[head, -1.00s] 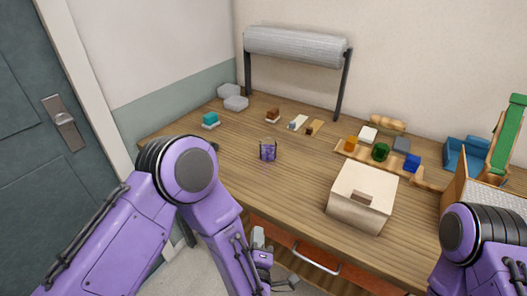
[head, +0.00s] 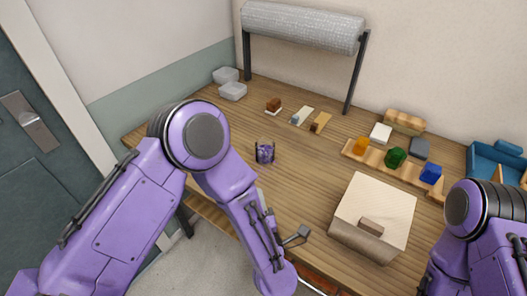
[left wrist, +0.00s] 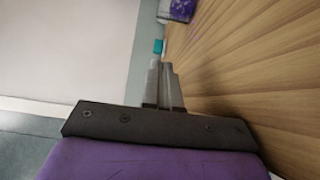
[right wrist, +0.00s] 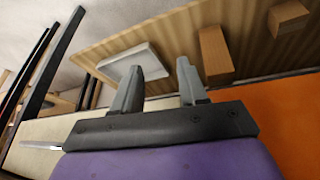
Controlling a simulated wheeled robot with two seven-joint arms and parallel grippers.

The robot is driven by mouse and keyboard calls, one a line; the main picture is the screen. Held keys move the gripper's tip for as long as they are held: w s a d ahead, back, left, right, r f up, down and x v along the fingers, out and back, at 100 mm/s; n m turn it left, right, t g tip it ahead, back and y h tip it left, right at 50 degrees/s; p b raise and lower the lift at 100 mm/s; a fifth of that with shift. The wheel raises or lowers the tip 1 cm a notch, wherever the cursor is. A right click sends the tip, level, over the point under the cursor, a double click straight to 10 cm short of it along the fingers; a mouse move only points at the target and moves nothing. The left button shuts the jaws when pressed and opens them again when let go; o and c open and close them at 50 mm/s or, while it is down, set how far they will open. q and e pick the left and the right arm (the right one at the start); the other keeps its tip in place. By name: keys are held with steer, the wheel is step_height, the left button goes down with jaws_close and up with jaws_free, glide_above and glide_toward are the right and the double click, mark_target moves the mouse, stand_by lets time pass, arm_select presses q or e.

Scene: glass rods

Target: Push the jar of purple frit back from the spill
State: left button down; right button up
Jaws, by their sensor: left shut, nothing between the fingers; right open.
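The jar of purple frit (head: 265,152) stands upright on the wooden table, left of the middle in the head view. A purple, pale-edged piece at the top of the left wrist view (left wrist: 182,9) looks like the jar. My left gripper (left wrist: 161,68) is shut and empty beside the tabletop, with the jar apart and beyond its tips.
A pale box (head: 372,217) stands right of the jar near the front edge. A wooden rack (head: 400,172) holds coloured pieces at the right. Small blocks (head: 273,105) and clear containers (head: 232,91) lie behind. A roll on a stand (head: 303,25) is at the back.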

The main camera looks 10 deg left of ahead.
arm_select(q)
steer(key=shift+w, duration=0.2)
glide_toward(257, 150)
steer(key=a, duration=0.2)
steer(key=w+a, duration=0.1)
steer(key=shift+a+f+b, duration=0.15)
steer(key=shift+a+b, duration=0.2)
steer(key=shift+b, duration=0.05)
steer(key=w, duration=0.1)
steer(key=w+d+b, duration=0.1)
steer(key=w, duration=0.1)
steer(key=shift+w+d, duration=0.1)
steer(key=shift+w, duration=0.05)
steer(key=shift+w+d, duration=0.15)
steer(key=shift+w, duration=0.15)
